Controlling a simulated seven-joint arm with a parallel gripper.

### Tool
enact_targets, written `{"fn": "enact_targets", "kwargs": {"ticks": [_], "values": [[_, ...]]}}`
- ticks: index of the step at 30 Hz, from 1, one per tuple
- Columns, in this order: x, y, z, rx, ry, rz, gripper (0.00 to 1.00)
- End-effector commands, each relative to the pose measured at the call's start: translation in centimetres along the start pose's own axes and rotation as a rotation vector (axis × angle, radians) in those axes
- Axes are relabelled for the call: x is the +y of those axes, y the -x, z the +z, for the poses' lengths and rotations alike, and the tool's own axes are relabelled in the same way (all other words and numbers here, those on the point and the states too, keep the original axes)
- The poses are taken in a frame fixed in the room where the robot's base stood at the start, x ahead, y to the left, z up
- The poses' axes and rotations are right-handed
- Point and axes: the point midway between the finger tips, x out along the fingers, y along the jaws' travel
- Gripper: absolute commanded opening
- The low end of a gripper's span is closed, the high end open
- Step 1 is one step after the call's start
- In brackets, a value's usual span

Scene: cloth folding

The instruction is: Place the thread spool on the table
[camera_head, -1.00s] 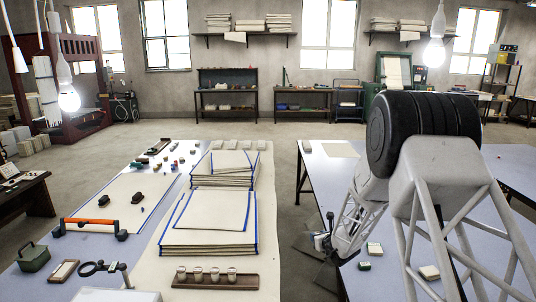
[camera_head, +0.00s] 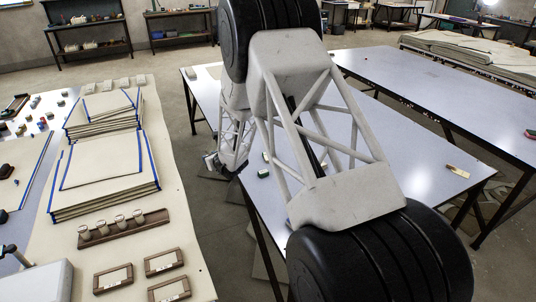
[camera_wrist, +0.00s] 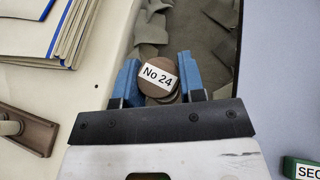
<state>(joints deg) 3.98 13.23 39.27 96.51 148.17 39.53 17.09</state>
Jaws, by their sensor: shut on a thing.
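The thread spool (camera_wrist: 155,72) shows in the wrist view as a round brown end with a white "No 24" label. My gripper (camera_wrist: 158,80) has its blue fingers shut on it, one on each side. It is held over the gap between two tables, with floor and grey scraps below. The pale blue table (camera_wrist: 286,70) lies to the right in the wrist view, and it also shows in the head view (camera_head: 405,150). In the head view my gripper (camera_head: 213,163) is small beside the table's left edge, and the spool cannot be made out there.
The left table (camera_head: 185,230) carries cloth stacks (camera_head: 105,165), a wooden rack with small jars (camera_head: 125,228) and labelled wooden blocks (camera_head: 165,262). A green labelled block (camera_wrist: 302,168) lies on the right table. Much of the right table is bare, partly hidden by my arm.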

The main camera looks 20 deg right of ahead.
Motion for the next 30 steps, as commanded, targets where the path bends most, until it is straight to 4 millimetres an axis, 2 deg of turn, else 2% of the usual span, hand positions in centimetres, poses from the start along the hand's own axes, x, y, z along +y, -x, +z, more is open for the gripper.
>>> {"fn": "enact_targets", "kwargs": {"ticks": [5, 11, 20, 30], "values": [[-1.2, 0.7, -0.3, -0.001, 0.004, 0.009, 0.14], [-3.9, 2.5, -1.4, 0.0, 0.013, 0.034, 0.14], [-8.7, 6.7, -3.7, 0.001, 0.038, 0.094, 0.14], [-13.2, 12.2, -6.7, 0.001, 0.07, 0.172, 0.14]]}}
